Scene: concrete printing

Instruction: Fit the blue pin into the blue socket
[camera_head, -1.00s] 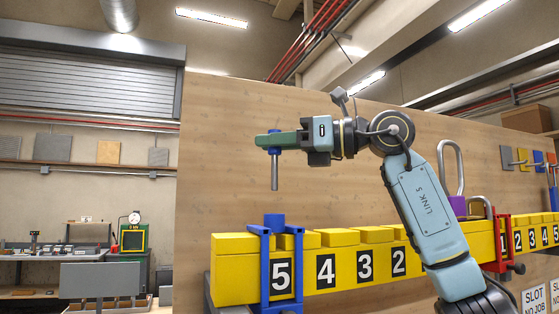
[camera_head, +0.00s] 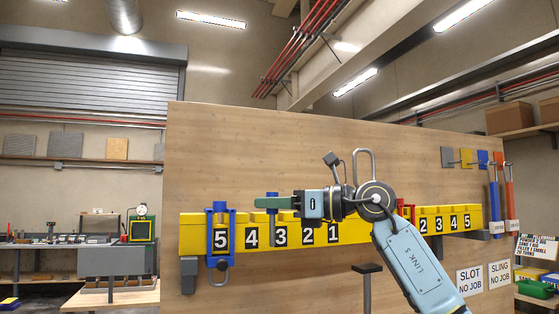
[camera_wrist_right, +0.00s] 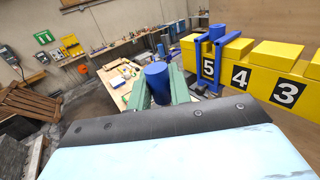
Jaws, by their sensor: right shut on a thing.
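In the right wrist view, the round blue top of the pin (camera_wrist_right: 157,80) shows between the fingers (camera_wrist_right: 160,92). A blue bracket (camera_head: 220,240) clasps the yellow beam at number 5, with a blue cylinder, seemingly the blue socket (camera_head: 220,206), at its top. The pin is apart from it, to its right, in front of the beam near 4 and 3. Any opening in the socket cannot be made out. My left gripper is not in view.
The yellow beam (camera_head: 350,231) with number plates runs along a wooden wall (camera_head: 270,140). A red bracket (camera_head: 405,210) sits farther right, partly behind my right arm. Blue and orange hanging items (camera_head: 494,205) are at the far right. A workbench (camera_head: 118,262) stands at the left.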

